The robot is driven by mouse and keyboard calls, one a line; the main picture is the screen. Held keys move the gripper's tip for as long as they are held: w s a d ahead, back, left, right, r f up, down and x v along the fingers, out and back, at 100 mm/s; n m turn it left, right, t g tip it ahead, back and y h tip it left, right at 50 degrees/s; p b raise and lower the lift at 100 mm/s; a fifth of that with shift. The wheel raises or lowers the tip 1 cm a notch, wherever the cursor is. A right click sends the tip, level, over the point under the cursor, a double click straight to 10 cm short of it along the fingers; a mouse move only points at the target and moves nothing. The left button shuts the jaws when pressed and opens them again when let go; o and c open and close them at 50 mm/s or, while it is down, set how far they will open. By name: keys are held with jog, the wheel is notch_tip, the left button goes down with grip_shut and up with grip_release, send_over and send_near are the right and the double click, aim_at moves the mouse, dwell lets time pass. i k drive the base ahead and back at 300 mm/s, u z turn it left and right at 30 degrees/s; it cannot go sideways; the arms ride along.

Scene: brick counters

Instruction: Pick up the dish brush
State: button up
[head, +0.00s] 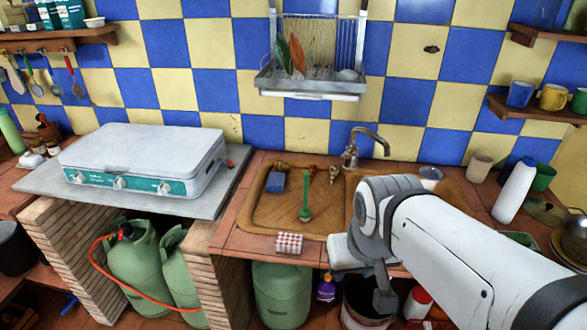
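A green, long-handled item (305,200), which looks like the dish brush, lies in the brown sink (262,218), left of centre in the head view. Its rounded end points toward the front of the sink. My white and grey arm reaches in from the lower right. My gripper (384,298) is at the arm's end, near the counter's front edge, to the right of and nearer than the brush, apart from it. Its fingers are not clear, so I cannot see whether it is open or shut. My arm hides the right part of the sink.
A blue sponge (276,182) lies left of the brush. A faucet (352,150) stands behind the sink. A checkered cloth (289,243) sits at the front edge. A dish rack (312,75) hangs above. A white bottle (514,190) and a stove (145,160) flank the sink.

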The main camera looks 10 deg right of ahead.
aim_at(306, 214)
jog(key=i, duration=0.95)
jog(key=u, duration=0.05)
